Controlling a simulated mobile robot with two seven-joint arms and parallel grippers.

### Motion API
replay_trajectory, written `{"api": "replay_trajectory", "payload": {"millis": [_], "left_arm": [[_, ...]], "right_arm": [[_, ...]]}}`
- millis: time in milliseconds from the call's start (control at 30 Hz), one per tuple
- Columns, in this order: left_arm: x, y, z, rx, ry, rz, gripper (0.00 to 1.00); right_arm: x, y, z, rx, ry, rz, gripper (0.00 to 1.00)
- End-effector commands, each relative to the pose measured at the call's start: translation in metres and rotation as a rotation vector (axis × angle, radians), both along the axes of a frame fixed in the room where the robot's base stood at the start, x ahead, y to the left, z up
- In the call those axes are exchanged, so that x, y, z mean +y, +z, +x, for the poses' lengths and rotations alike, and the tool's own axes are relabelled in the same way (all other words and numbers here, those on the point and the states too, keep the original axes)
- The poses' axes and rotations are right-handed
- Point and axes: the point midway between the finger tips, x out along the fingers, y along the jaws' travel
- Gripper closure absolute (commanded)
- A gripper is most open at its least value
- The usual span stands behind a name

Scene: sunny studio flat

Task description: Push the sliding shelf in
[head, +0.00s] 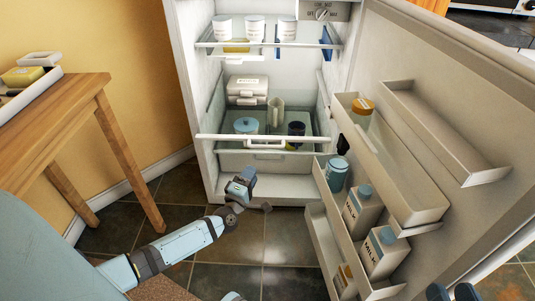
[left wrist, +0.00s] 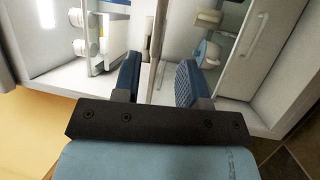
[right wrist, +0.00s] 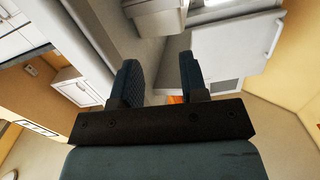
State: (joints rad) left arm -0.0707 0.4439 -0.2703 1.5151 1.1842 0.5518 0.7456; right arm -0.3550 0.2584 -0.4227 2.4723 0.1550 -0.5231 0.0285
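The sliding shelf (head: 222,139) is a glass shelf with a white front rail in the middle of the open fridge. Its rail appears to stand forward, at the fridge's front opening. A blue-lidded pot (head: 246,125), a dark jar (head: 296,129), a pale jug (head: 275,110) and grey stacked containers (head: 247,88) are on or behind it. My left gripper (head: 240,184) is below the rail, near the fridge's bottom edge, apart from the shelf. In the left wrist view its fingers (left wrist: 158,80) are open, with nothing clearly held. My right gripper (right wrist: 160,78) is open and empty, low at the right in the head view (head: 452,292).
The fridge door (head: 470,95) stands open at the right. Its racks hold milk cartons (head: 362,212), a blue jar (head: 337,174) and a yellow-lidded jar (head: 362,112). An upper shelf (head: 215,44) holds white cups. A wooden table (head: 60,95) stands left. Tiled floor in front is clear.

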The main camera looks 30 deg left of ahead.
Motion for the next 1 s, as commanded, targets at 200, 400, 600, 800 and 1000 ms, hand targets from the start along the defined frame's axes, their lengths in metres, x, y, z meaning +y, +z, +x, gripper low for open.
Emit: {"api": "replay_trajectory", "payload": {"millis": [200, 400, 600, 800, 1000], "left_arm": [[0.005, 0.005, 0.038, -0.004, 0.0, 0.002, 0.61], [0.011, 0.013, 0.08, -0.004, -0.001, 0.001, 0.61], [0.016, 0.018, 0.112, -0.002, -0.001, 0.002, 0.61], [0.018, 0.022, 0.126, 0.001, -0.001, 0.003, 0.61], [0.018, 0.023, 0.128, 0.001, -0.003, 0.002, 0.61]], "right_arm": [[-0.004, -0.002, 0.006, -0.067, -0.003, -0.041, 0.6], [-0.008, -0.001, 0.013, -0.154, -0.008, -0.087, 0.6], [-0.011, 0.001, 0.017, -0.224, -0.011, -0.129, 0.6], [-0.012, 0.005, 0.02, -0.263, -0.016, -0.146, 0.6], [-0.013, 0.006, 0.019, -0.27, -0.011, -0.155, 0.6]]}}
